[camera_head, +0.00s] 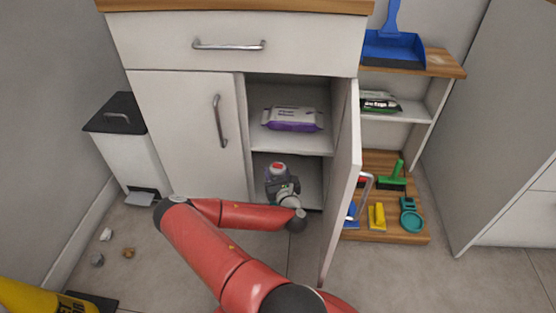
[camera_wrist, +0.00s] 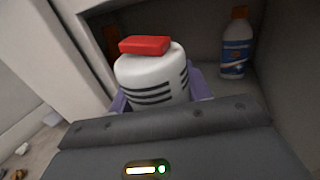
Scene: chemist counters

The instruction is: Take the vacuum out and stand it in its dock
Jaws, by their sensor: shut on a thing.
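The vacuum, a small white cylinder with dark slots and a red top, is in the lower compartment of the open cabinet (camera_head: 243,125). It shows small in the head view (camera_head: 277,168) and large in the wrist view (camera_wrist: 150,80). My gripper (camera_head: 284,187) reaches into the compartment and is shut on the vacuum. In the wrist view, purplish parts show on both sides of the vacuum, and my dark gripper body hides its lower part. I cannot make out the dock for certain; a flat black piece (camera_head: 104,301) lies at the lower left.
The open cabinet door (camera_head: 343,190) stands close right of my arm. An orange-capped bottle (camera_wrist: 236,45) is inside the compartment. A purple-white packet (camera_head: 292,119) lies on the shelf above. A bin (camera_head: 125,150), small debris and a yellow object (camera_head: 35,297) are at left.

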